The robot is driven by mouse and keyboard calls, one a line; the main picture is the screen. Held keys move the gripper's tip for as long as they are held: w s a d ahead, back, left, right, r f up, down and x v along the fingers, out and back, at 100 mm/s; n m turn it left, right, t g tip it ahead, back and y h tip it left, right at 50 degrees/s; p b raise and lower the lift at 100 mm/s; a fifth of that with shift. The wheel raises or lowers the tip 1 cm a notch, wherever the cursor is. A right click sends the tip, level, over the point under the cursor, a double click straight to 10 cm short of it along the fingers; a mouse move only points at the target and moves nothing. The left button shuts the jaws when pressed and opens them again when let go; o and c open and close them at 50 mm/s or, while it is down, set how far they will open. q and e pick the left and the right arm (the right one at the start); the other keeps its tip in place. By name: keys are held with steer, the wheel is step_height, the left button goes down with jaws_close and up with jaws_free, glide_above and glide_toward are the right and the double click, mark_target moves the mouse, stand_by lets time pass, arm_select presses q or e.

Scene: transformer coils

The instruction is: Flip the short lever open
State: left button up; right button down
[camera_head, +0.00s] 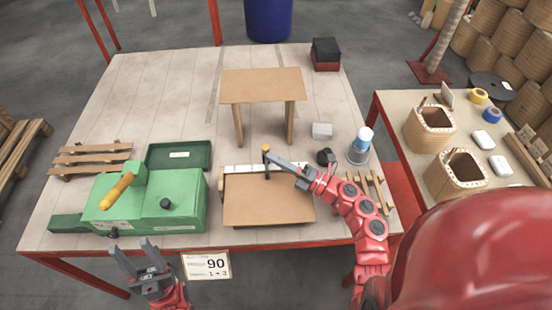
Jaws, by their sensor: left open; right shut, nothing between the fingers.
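A short dark lever with an orange tip (266,148) stands upright at the back edge of a brown board (268,208), in the middle of the table. My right gripper (270,157) is shut and empty. Its tips are right at the lever, just below the orange tip; I cannot tell whether they touch it. The lever's lower part is partly hidden. A green machine (190,215) with a longer yellow-orange handle (118,190) stands at the left. My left gripper (134,247) is open and empty in front of the table's front edge, below the green machine.
A small wooden stand (262,86) is behind the board. A green tray (180,156), wooden slats (90,155), a white block (322,130) and a blue-and-white container (359,148) stand around. The table's back left is clear.

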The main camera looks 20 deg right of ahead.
steer(key=shift+w+d+r+m+g+h+p, duration=0.1)
steer(key=shift+w+r+m+g+h+p, duration=0.2)
steer(key=shift+r+m+p, duration=0.5)
steer(key=w+d+m+g+h+p, duration=0.2)
steer(key=w+m+p, duration=0.2)
steer(key=w, duration=0.4)
steer(key=shift+d+g+p, duration=0.15)
steer(key=shift+g+p, duration=0.2)
steer(key=shift+g, duration=0.05)
steer(key=shift+r, duration=0.1)
stand_by(0.5)
steer(key=shift+d+r, duration=0.1)
